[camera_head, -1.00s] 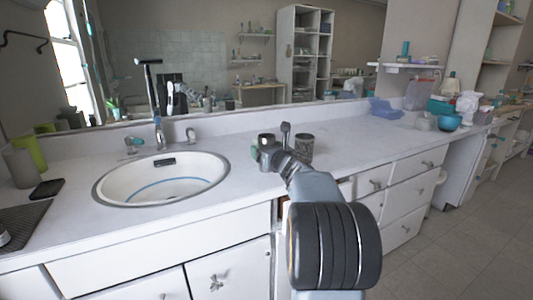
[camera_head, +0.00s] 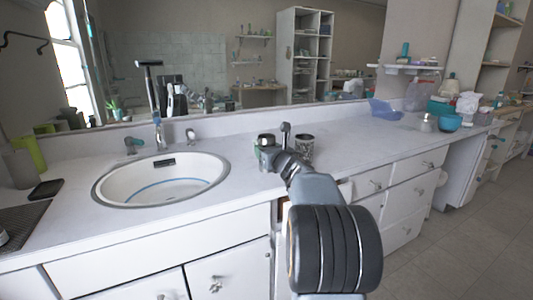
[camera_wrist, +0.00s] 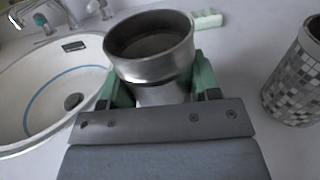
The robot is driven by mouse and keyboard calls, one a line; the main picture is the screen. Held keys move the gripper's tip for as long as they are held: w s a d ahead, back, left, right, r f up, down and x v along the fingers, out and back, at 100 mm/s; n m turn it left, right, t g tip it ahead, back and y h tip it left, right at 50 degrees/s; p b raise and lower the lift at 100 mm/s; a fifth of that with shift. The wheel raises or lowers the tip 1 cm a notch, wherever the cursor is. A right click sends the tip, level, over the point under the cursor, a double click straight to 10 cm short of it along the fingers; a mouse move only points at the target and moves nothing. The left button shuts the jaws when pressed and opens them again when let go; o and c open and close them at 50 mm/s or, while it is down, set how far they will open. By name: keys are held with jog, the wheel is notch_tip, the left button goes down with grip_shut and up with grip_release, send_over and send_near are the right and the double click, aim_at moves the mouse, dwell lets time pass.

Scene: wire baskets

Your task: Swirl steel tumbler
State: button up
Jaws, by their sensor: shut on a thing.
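The steel tumbler (camera_wrist: 150,66) is upright or nearly so in the wrist view, its open dark mouth facing up. My gripper (camera_wrist: 158,88) is shut on it, with one green finger on each side of its lower body. In the head view the tumbler (camera_head: 265,141) shows above the counter right of the sink, partly hidden by my gripper (camera_head: 266,156). I cannot tell whether its base touches the counter.
A mosaic-patterned cup (camera_wrist: 296,82) stands close to the right of my gripper. The sink (camera_head: 160,180) is to the left, with a faucet (camera_head: 159,135) behind it. A pale green block (camera_wrist: 208,19) lies behind the tumbler.

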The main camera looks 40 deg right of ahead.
aim_at(267, 136)
jog(key=shift+c, duration=0.7)
jog(key=shift+r, duration=0.1)
jog(key=shift+r, duration=0.1)
jog(key=shift+r+p, duration=0.4)
jog(key=shift+r, duration=0.2)
jog(key=shift+r, duration=0.2)
jog(key=shift+r+p, duration=1.25)
jog(key=shift+r, duration=0.55)
jog(key=shift+r, duration=0.15)
jog(key=shift+r+p, duration=1.4)
jog(key=shift+r, duration=0.45)
